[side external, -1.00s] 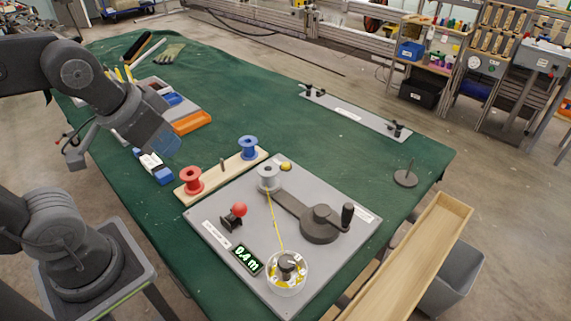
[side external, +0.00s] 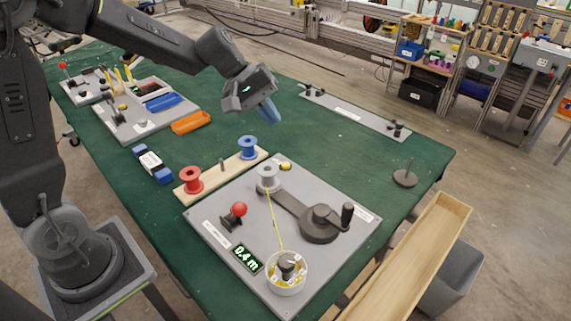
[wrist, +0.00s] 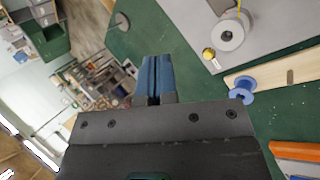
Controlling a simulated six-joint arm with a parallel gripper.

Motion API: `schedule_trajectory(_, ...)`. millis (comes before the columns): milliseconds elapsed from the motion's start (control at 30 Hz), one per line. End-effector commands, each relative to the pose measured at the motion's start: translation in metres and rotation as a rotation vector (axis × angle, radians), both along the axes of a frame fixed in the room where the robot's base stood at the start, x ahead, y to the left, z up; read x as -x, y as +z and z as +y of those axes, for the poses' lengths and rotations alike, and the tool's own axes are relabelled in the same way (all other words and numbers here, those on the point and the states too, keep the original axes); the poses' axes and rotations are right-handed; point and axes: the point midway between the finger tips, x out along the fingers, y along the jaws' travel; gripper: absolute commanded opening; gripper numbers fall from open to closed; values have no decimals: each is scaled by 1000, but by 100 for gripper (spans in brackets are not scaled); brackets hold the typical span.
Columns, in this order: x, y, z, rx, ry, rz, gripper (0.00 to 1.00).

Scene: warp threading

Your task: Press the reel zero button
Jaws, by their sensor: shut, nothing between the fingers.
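A small yellow button (side external: 285,166) sits on the grey panel (side external: 215,210), just behind the grey spool (side external: 268,178). In the wrist view the yellow button (wrist: 208,53) shows right of my fingers, beside the grey spool (wrist: 230,33). A digital display (side external: 247,258) on the panel reads 0.4 m. My gripper (side external: 271,112) has blue fingers, shut and empty. It hangs above the table behind the blue spool (side external: 248,147), apart from the button. The fingers (wrist: 154,75) also show together in the wrist view.
A red-knobbed lever (side external: 238,210), a crank (side external: 322,222) and a round cup (side external: 287,272) with yellow thread stand on the panel. A wooden strip (side external: 221,174) holds the red spool (side external: 192,180) and blue spool.

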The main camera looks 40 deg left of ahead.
Motion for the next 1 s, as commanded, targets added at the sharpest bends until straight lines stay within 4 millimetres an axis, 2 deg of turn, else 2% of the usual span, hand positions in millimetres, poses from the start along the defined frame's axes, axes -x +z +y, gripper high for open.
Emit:
schedule_trajectory(33,-15,-14,6,44,51,30,0)
schedule_trajectory(200,-58,-53,28,178,223,103,0)
schedule_trajectory(400,-88,-93,49,289,376,164,0)
schedule_trajectory(500,-96,-104,56,318,420,178,0)
schedule_trajectory(633,-100,-111,60,334,445,187,0)
schedule_trajectory(1000,-100,-112,60,335,446,186,0)
